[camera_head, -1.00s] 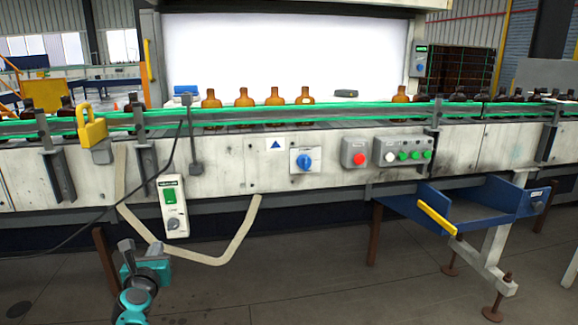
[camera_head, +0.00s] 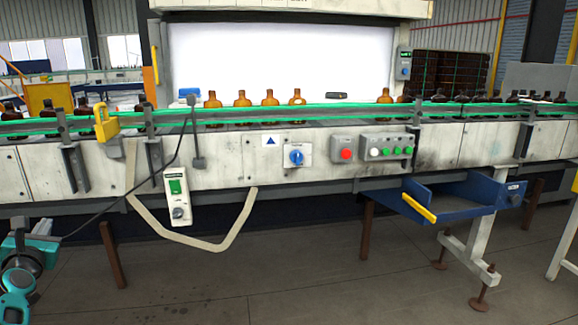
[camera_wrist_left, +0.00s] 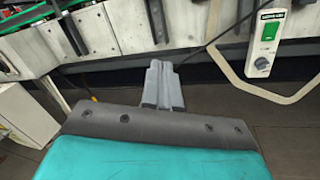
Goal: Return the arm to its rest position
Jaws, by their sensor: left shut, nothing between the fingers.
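My left arm (camera_head: 22,268) is at the lower left of the head view, teal and grey, low in front of the conveyor. Its gripper shows best in the left wrist view (camera_wrist_left: 162,86), where the two grey fingers lie together, shut and empty. The fingers point toward the conveyor's front, with open space around them. My right gripper is in neither view.
The conveyor (camera_head: 230,175) runs across the head view with amber bottles (camera_head: 270,98) on it. A hanging control box (camera_head: 177,197), a looped strap (camera_head: 205,245) and a black cable hang at its front. A blue chute (camera_head: 460,203) juts out at right. The floor (camera_head: 300,285) is clear.

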